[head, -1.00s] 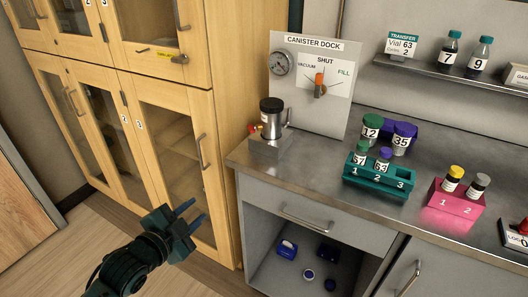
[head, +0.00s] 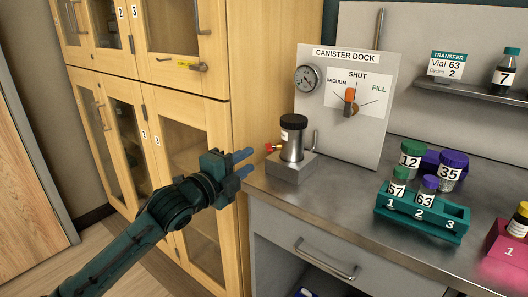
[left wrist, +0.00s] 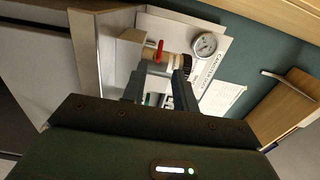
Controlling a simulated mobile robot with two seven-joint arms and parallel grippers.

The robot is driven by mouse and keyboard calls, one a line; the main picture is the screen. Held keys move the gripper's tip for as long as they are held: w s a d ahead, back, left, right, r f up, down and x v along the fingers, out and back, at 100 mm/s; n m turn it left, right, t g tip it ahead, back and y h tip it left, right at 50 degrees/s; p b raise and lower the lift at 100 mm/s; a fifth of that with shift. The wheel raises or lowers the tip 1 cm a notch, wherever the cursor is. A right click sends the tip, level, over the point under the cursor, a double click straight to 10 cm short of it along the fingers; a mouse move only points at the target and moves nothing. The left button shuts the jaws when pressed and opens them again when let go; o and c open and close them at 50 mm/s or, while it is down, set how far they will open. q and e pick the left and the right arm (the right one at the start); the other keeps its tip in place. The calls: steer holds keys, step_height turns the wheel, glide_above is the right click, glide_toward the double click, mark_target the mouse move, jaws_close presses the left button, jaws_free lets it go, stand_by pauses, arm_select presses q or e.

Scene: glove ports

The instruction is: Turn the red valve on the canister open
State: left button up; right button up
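The canister (head: 292,138), a metal cylinder with a black cap, stands upright on a grey block at the left end of the counter. Its small red valve (head: 273,147) sticks out on its left side; it also shows in the left wrist view (left wrist: 159,50). My left gripper (head: 244,162) is just left of the valve and a little lower, fingers pointing at it, apart from it. In the left wrist view its two fingers (left wrist: 158,88) are spread with nothing held between them; the canister shows beyond. My right gripper is not in view.
The canister dock panel (head: 343,100) with gauge and orange knob (head: 351,101) stands behind the canister. A teal rack (head: 421,214) with vials and a pink rack (head: 507,245) stand to the right. Wooden cabinets (head: 183,115) rise at the left. The counter's front left is clear.

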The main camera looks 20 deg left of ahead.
mark_target(271, 147)
arm_select(q)
steer(key=x, duration=0.7)
steer(key=shift+w, duration=0.15)
steer(key=shift+c, duration=0.4)
jaws_close()
